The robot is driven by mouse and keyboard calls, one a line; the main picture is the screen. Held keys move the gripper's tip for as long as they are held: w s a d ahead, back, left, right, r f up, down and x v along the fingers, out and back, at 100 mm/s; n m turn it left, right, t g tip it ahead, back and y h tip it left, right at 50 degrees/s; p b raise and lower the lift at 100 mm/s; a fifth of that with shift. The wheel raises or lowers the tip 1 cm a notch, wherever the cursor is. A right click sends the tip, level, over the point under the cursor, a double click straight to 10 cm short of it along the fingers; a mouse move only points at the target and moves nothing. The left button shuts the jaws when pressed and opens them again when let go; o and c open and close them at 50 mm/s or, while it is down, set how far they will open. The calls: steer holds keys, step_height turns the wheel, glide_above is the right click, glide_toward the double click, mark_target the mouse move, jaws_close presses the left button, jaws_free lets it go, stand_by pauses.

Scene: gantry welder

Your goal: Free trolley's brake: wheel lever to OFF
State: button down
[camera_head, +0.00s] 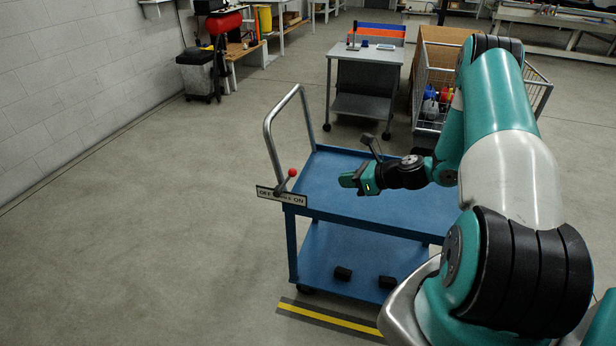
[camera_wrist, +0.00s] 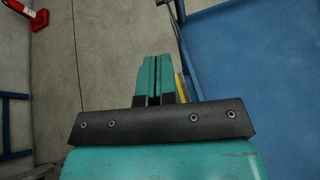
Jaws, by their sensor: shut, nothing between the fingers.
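A blue two-shelf trolley (camera_head: 330,205) with a grey tube handle (camera_head: 271,143) stands in the middle of the head view. At its near left corner is a sign plate (camera_head: 281,196) with OFF at its left end and ON at its right. A brake lever with a red ball knob (camera_head: 292,173) rises from the plate and leans right, toward the ON side. My gripper (camera_head: 347,180) is shut and empty, above the trolley's top shelf, right of the knob and apart from it. In the wrist view the gripper's fingers (camera_wrist: 154,77) are together. The lever is not recognisable there.
A grey workstation cart (camera_head: 366,80) and a wire cage bin (camera_head: 433,85) stand behind the trolley. A yellow-black floor stripe (camera_head: 330,318) runs in front. The floor left of the trolley is clear.

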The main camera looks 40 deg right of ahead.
steer(key=w+r+p+x, duration=0.1)
steer(key=r+p+x, duration=0.1)
steer(key=x, duration=1.1)
steer(key=shift+a+r, duration=0.2)
steer(key=shift+r, duration=0.05)
steer(key=shift+r, duration=0.1)
